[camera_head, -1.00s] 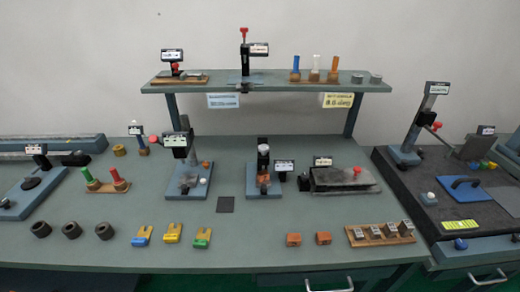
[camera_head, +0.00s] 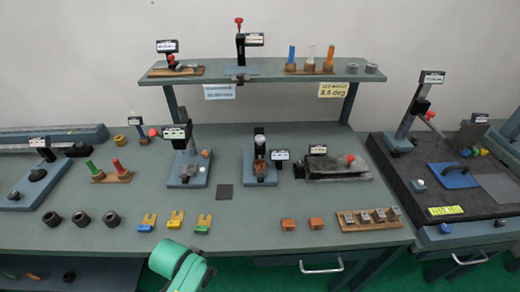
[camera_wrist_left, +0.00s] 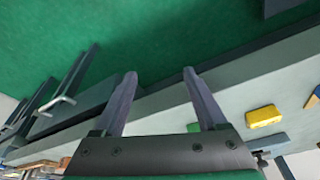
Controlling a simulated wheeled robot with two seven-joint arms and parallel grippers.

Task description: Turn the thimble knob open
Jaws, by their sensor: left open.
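My left gripper (camera_wrist_left: 160,75) shows in the left wrist view with its two grey fingers spread apart and nothing between them. It is tilted over the table's front edge and the green floor. In the head view only a green link of my arm shows at the bottom, left of centre. I cannot tell which part is the thimble knob. My right gripper is out of view.
Yellow, blue and green-ended blocks (camera_head: 175,219) and black rings (camera_head: 82,217) lie along the front. A grey block fixture with a red knob (camera_head: 350,158) sits right of centre. A shelf (camera_head: 270,78) spans the back. A drawer handle (camera_head: 320,268) juts out in front.

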